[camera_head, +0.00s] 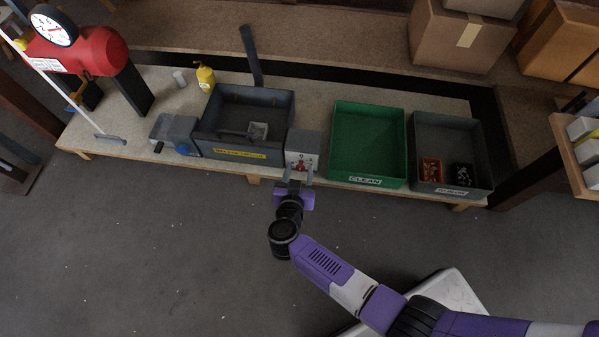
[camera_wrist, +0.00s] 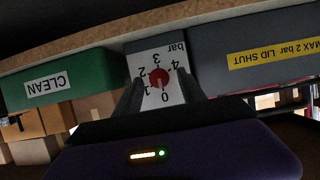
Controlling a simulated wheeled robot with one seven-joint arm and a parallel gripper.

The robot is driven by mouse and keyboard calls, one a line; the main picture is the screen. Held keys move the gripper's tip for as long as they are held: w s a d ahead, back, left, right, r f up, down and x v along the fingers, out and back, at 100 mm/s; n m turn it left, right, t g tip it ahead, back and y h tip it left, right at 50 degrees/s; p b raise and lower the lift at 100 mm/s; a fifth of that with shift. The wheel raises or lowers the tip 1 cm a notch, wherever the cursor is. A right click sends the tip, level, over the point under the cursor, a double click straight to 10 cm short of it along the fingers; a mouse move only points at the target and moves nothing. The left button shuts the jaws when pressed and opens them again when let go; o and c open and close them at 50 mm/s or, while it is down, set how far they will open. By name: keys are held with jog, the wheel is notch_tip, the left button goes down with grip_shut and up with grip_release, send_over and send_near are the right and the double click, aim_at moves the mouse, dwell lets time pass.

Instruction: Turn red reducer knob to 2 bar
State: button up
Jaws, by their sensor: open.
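The red reducer knob (camera_wrist: 160,78) sits on a white dial plate (camera_wrist: 171,54) marked 0 to 4 bar, which appears upside down in the wrist view. The knob's pointer is too small to read surely. In the head view the plate is on the front of a small grey box (camera_head: 304,144) between the dark bin and the green bin. My gripper (camera_head: 299,175) is at the front of this box. It is open, with one finger on each side of the knob in the wrist view (camera_wrist: 161,83). Whether the fingers touch the knob cannot be told.
The dark bin (camera_head: 277,115) with a yellow label stands left of the box. The green CLEAN bin (camera_head: 340,135) and a grey bin (camera_head: 482,135) stand right. A red tank with a gauge (camera_head: 95,50) is at far left. The floor in front is clear.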

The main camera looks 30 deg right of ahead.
jog(key=shift+w+d+f, duration=0.1)
jog(key=shift+w+d, duration=0.1)
jog(key=shift+w, duration=0.05)
grip_shut()
jog(key=shift+s, duration=0.1)
